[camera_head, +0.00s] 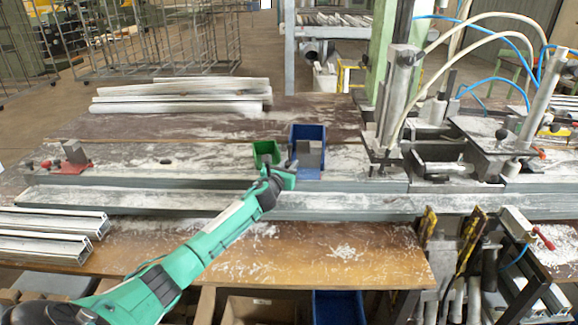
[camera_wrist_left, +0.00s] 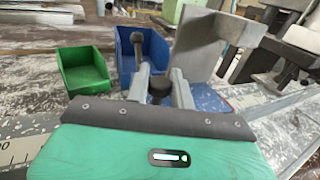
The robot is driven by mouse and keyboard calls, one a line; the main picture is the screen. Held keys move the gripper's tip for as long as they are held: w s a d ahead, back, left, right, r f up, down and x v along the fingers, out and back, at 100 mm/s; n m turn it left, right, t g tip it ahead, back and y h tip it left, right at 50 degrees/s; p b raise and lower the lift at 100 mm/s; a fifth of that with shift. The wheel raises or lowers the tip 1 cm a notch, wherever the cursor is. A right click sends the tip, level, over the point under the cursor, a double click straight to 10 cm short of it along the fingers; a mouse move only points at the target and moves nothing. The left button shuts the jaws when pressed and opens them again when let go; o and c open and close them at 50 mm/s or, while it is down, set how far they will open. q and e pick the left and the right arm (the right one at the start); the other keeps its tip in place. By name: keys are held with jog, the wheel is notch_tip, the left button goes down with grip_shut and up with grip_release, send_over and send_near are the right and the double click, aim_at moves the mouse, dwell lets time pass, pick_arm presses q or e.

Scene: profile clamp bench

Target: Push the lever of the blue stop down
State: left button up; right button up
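The blue stop shows in the head view as a grey upright block (camera_head: 309,155) on a blue base, in front of the blue bin. In the left wrist view its grey block (camera_wrist_left: 197,42) stands beyond the fingers, and its blue base (camera_wrist_left: 207,98) is partly hidden. A dark-headed lever (camera_wrist_left: 137,38) stands upright left of the block. My left gripper (camera_head: 287,174) is at the stop's near left side. In the wrist view its fingers (camera_wrist_left: 159,72) are a little apart, with a dark round part between them. I cannot tell whether they touch it. My right gripper is out of view.
A red stop (camera_head: 72,163) sits at the far left of the rail. Clamp machinery (camera_head: 395,100) stands on the right. White profiles (camera_head: 180,95) lie at the back.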

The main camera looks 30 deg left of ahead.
pick_arm(q)
grip_shut()
jog(key=shift+s+a, duration=0.4)
jog(key=shift+a, duration=0.35)
jog(key=shift+s+a, duration=0.15)
jog(key=o, duration=0.8)
grip_release()
jog(key=shift+s, duration=0.1)
